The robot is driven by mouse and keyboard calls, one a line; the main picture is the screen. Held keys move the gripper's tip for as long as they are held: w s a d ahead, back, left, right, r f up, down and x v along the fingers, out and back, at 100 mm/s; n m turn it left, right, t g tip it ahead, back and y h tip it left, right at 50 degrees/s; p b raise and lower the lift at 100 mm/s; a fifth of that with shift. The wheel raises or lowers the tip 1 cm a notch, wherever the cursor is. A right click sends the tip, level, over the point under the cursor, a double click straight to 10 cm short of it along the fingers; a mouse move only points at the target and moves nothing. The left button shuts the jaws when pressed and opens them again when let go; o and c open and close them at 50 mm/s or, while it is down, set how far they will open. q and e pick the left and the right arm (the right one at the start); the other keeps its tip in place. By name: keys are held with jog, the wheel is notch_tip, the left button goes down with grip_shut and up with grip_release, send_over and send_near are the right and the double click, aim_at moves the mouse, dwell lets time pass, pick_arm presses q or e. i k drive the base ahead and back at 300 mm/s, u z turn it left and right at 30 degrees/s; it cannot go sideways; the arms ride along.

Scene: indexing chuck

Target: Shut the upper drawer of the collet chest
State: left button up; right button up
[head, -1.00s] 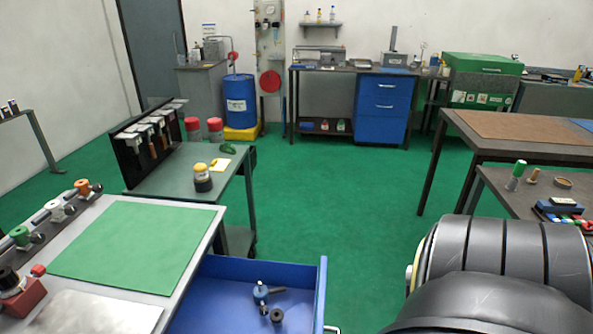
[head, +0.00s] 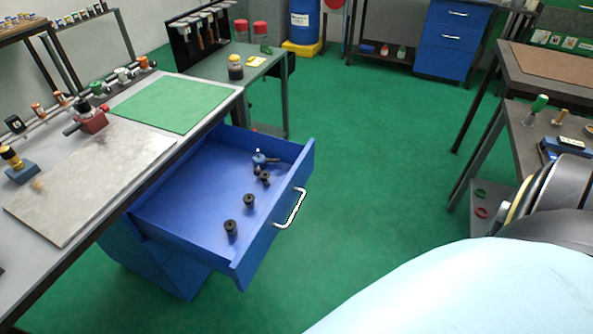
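The blue collet chest (head: 150,258) stands under the bench at the left. Its upper drawer (head: 301,166) is pulled far out to the right, with a pale bar handle (head: 290,208) on its front. No gripper shows in the head view. A dark, rounded arm part of mine is at the right edge, apart from the drawer.
The bench above the chest carries a grey plate (head: 85,178), a green mat (head: 175,104) and a red fixture (head: 88,119). Dark tables (head: 545,125) stand at the right. The green floor (head: 375,160) right of the drawer is clear.

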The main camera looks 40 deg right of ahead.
aim_at(187, 211)
jog(key=z, duration=1.1)
jog(key=i, duration=0.5)
